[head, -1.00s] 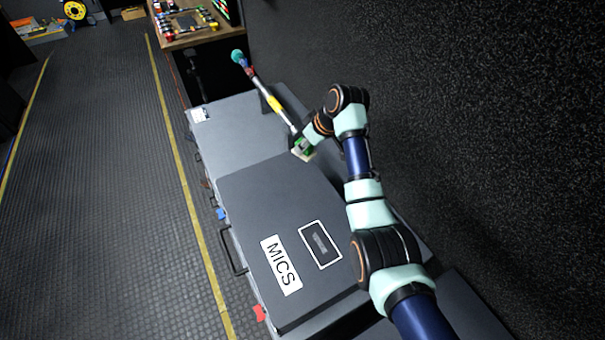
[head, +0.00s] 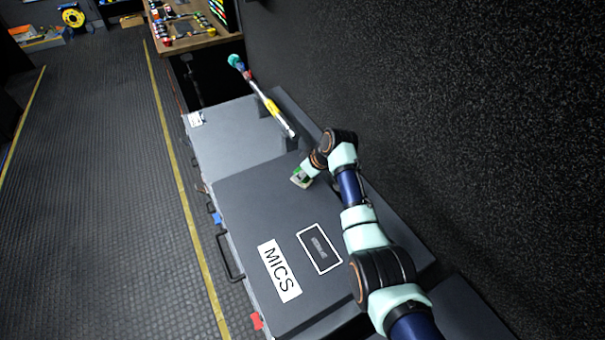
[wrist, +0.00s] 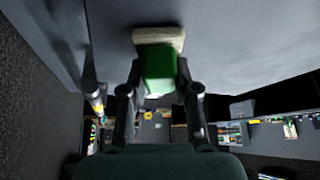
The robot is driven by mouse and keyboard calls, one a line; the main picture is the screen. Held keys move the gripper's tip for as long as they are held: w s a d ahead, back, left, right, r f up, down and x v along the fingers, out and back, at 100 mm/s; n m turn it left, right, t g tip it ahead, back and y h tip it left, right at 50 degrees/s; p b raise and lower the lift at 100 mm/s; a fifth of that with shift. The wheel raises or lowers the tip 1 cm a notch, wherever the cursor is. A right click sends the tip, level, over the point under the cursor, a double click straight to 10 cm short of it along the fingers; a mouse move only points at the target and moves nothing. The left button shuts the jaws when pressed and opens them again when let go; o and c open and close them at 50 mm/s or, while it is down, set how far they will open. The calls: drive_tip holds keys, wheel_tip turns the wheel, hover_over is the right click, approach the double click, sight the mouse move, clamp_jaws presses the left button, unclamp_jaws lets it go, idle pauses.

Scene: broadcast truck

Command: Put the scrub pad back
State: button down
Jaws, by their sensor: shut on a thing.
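The scrub pad (head: 300,179) is a small block with a green body and a pale beige face. My gripper (head: 306,173) is shut on it, above the far part of the dark case lid (head: 245,195) marked MICS. In the wrist view the green body (wrist: 159,72) sits between the two fingers of my gripper (wrist: 160,85), and the beige face points away from my palm. A white-outlined dark rectangle (head: 305,236) with a small grey patch lies on the lid, nearer than the pad. I cannot tell whether the pad touches the lid.
A pole (head: 270,105) with a teal end and a yellow section rests beyond the lid, near the wall. A lower grey case top (head: 225,135) lies behind the MICS case. A cluttered wooden desk (head: 185,42) stands farther back. The floor on the left is clear.

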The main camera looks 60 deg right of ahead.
drive_tip(key=shift+f, duration=0.2)
drive_tip(key=c, duration=0.9)
unclamp_jaws()
drive_tip(key=shift+o, duration=0.2)
drive_tip(key=p+v, duration=0.3)
drive_tip(key=v, duration=0.9)
drive_tip(key=shift+r, duration=0.2)
